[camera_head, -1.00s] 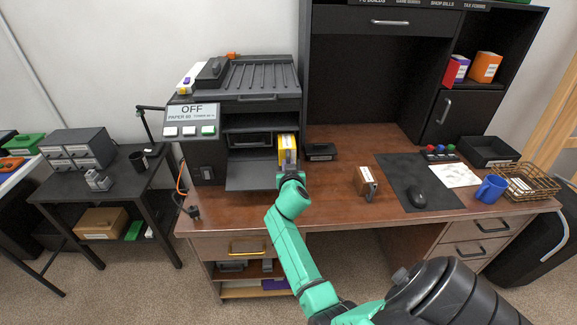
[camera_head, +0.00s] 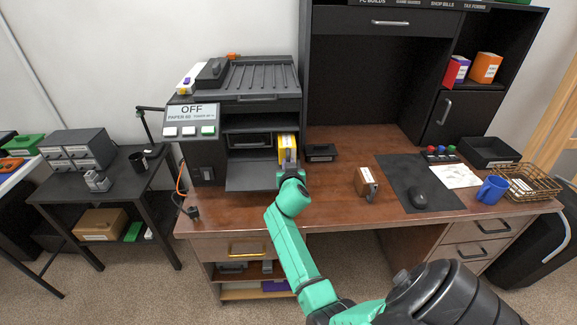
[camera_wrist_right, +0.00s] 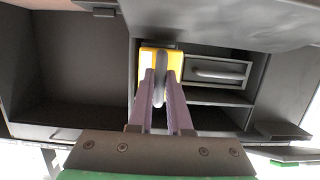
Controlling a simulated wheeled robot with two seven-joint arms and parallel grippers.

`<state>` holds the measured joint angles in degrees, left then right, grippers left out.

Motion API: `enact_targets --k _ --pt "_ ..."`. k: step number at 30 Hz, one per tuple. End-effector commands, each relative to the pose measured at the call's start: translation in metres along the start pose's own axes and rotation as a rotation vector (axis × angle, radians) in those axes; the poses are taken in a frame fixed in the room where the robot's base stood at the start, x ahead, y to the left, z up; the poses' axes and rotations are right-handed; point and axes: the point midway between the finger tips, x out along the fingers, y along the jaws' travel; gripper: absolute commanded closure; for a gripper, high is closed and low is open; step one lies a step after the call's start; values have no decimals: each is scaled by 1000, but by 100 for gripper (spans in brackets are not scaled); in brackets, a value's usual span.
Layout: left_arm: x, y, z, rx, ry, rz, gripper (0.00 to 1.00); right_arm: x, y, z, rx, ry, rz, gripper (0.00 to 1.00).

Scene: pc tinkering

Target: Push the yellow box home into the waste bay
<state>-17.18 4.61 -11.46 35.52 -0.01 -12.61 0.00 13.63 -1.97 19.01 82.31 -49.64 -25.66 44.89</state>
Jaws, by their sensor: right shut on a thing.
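The yellow box (camera_head: 287,145) is at the right side of the black printer's open front, above the lowered front flap (camera_head: 250,177). In the right wrist view the yellow box (camera_wrist_right: 176,59) has a grey grip on its near face and sits at one end of the opening, beside a dark drawer with a handle (camera_wrist_right: 218,72). My right gripper (camera_wrist_right: 160,82) is shut on the box's grip, its two fingers either side of it. In the head view my right gripper (camera_head: 289,168) is at the front of the box. How deep the box is in the bay is hidden. My left gripper is not in view.
A small black tray (camera_head: 320,152) stands just right of the printer. A mouse (camera_head: 417,197) and a blue mug (camera_head: 492,189) are farther right.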

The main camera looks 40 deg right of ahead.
Motion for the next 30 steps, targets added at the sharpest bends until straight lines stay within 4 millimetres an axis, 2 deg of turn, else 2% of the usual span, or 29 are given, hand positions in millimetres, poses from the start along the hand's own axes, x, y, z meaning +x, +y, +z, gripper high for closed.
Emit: enact_targets --k 30 --pt "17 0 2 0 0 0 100 30 0 -8 -1 3 0 100"
